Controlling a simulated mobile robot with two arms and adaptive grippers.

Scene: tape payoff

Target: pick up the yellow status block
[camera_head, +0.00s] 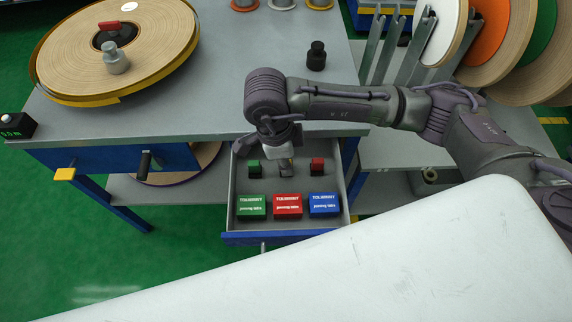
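The open drawer (233,190) holds a row of small blocks: a green block (253,167) at left and a red block (317,164) at right. My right gripper (285,165) points down into the drawer between these two blocks. I cannot make out a yellow block there; the gripper covers that spot, and its fingers are too small to tell whether they are open or shut. A yellow piece (64,174) shows at the left front edge of the table; I cannot tell whether it is a block or a fixed part. My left gripper is not in view.
Larger green (251,206), red (288,206) and blue (324,204) labelled boxes lie at the drawer's front. A big tape reel (150,50) and a dark weight (316,56) sit on the grey table (215,90). Upright discs (490,35) stand in a rack at right.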

